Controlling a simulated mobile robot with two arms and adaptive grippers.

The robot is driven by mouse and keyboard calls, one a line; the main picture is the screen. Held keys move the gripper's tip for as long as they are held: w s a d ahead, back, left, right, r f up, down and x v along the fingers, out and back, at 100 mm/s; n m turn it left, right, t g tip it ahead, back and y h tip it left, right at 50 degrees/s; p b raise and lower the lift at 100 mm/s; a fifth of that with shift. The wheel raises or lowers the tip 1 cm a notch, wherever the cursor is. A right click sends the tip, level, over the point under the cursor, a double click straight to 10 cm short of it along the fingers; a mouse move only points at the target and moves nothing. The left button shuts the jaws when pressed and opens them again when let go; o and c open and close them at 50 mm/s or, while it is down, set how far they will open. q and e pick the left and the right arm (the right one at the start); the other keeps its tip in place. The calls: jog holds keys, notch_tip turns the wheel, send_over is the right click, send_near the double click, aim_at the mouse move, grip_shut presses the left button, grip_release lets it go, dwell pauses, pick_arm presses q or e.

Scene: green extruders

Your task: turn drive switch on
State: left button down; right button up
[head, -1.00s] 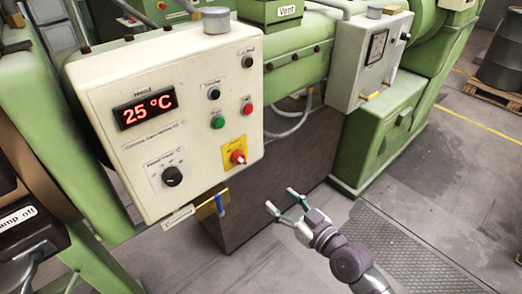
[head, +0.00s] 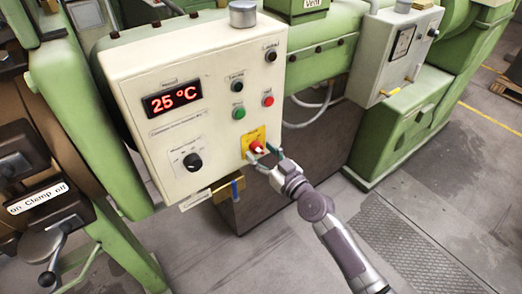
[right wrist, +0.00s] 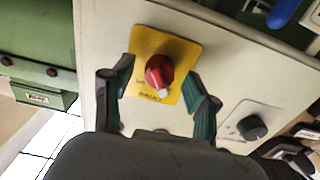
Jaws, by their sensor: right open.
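The drive switch (head: 257,147) is a red rotary knob on a yellow plate at the lower right of the cream control panel (head: 215,70). In the right wrist view the red knob (right wrist: 159,72) shows large, with a pale pointer end aimed downward in the picture. My right gripper (head: 263,157) is at the switch in the head view. In the right wrist view its fingertips (right wrist: 163,80) are open, one on each side of the yellow plate, with the knob between them and gaps on both sides. My left gripper is not in view.
The panel also bears a 25 °C display (head: 173,100), a black temperature knob (head: 193,161), a green button (head: 238,113) and a red button (head: 268,101). A blue-handled brass part (head: 236,187) sits under the panel. A grey box (head: 395,55) stands right.

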jog(key=shift+w+a, duration=0.15)
jog(key=shift+w, duration=0.1)
grip_shut()
